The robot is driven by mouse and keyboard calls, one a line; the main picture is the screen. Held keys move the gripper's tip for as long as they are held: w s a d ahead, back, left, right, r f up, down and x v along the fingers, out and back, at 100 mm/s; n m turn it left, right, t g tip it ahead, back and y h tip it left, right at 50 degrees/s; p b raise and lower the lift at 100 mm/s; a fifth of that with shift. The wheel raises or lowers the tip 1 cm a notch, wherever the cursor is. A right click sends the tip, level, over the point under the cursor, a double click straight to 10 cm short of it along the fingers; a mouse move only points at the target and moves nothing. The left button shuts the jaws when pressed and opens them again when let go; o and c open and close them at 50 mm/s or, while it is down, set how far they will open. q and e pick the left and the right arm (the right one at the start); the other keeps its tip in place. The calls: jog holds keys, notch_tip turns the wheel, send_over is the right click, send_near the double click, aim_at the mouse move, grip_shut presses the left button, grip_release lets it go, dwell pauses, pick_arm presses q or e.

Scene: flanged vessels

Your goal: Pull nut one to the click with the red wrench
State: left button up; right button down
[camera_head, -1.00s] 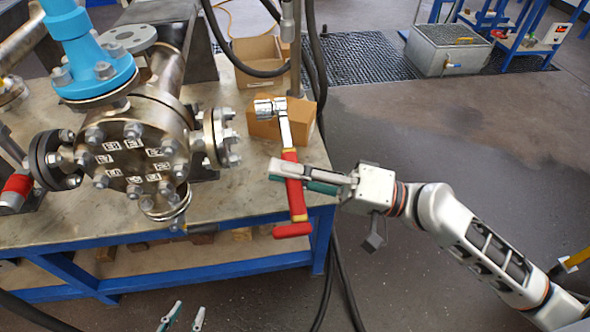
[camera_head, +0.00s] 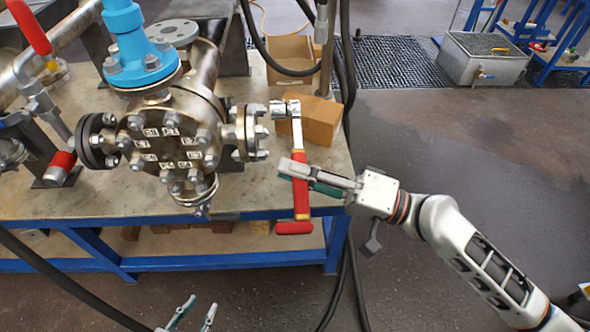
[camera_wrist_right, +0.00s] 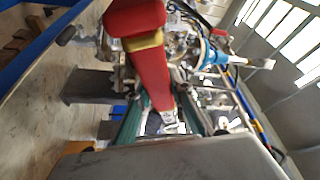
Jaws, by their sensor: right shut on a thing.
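The red wrench (camera_head: 301,190) has a red handle, a steel shaft and a socket head at its top. My right gripper (camera_head: 300,175) is shut on its handle and holds it right of the vessel; the red handle (camera_wrist_right: 152,70) also fills the middle of the right wrist view. The flanged vessel (camera_head: 168,148) has a ring of nuts and small number labels on its front flange, too small to read surely, so I cannot tell which is nut one. The wrench head is apart from the front nuts. My left gripper (camera_head: 190,317) is open and empty at the bottom edge.
A blue valve body (camera_head: 138,55) rises from the vessel. The side flange (camera_head: 247,132) stands close left of the wrench head. A cardboard box (camera_head: 318,122) lies behind the wrench on the table (camera_head: 100,205). Black hoses hang behind.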

jog(key=shift+a+r, duration=0.2)
jog(key=shift+a, duration=0.05)
jog(key=shift+a+p, duration=0.3)
jog(key=shift+a, duration=0.65)
